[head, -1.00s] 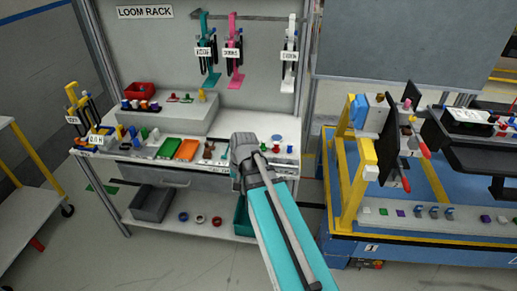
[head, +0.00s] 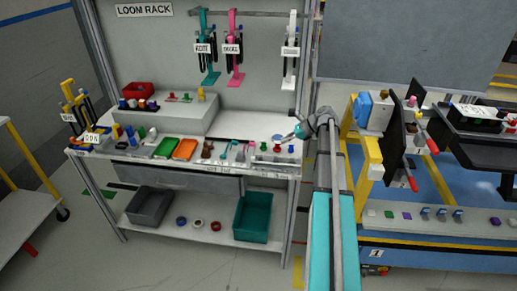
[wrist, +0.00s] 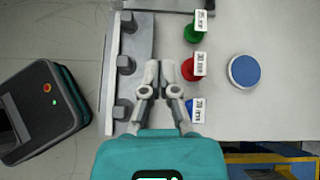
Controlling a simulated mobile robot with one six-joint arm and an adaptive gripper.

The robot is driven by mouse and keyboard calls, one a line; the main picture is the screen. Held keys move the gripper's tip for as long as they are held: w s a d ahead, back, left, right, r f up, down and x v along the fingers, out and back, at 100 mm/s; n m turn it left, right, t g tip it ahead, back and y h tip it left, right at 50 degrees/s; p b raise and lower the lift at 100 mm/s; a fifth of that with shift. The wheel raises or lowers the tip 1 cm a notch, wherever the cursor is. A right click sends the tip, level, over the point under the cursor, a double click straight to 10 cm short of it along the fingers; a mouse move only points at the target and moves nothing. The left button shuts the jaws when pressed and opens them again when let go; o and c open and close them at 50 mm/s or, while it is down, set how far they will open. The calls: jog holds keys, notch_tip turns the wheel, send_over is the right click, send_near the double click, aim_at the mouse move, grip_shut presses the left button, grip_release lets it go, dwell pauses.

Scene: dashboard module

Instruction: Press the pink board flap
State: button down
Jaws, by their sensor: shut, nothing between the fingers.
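I cannot make out a pink board flap for certain. A pink hanging piece (head: 235,62) with a white label is on the rack's back panel, between a teal one and a white one. A small pink item (head: 240,151) lies on the bench top. My gripper (head: 299,129) is above the right end of the bench, apart from both pink things. In the wrist view my gripper (wrist: 160,68) is shut and empty, its fingertips close together beside a red round piece (wrist: 190,69). No pink thing shows in the wrist view.
Green (wrist: 192,31) and blue labelled pieces flank the red one, with a blue disc (wrist: 244,72) to the right. A grey rail (wrist: 130,60) with dark pegs is at left. The yellow-framed dashboard stand (head: 371,160) is right of my arm. A teal bin (head: 252,218) is below.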

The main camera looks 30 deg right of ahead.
aim_at(264, 144)
jog(key=d, duration=0.1)
jog(key=d+m, duration=0.1)
jog(key=shift+w+d+r+t, duration=0.15)
jog(key=shift+d+r+t, duration=0.05)
jog(key=shift+d+t, duration=0.15)
jog(key=shift+w+a+f+b, duration=0.3)
jog(key=shift+a+f+b, duration=0.2)
jog(key=shift+b, duration=0.1)
jog(key=b+x, duration=0.4)
jog(key=x, duration=0.4)
jog(key=shift+a+b, duration=0.1)
jog(key=shift+b, duration=0.3)
jog(key=shift+w+a+r+p, duration=0.15)
jog(key=shift+w+a, duration=0.25)
jog(key=shift+a, duration=0.2)
jog(key=shift+w+a+r+p, duration=0.15)
jog(key=shift+w+a, duration=0.2)
jog(key=shift+a, duration=0.25)
jog(key=shift+w+a, duration=0.4)
jog(key=shift+a, duration=0.2)
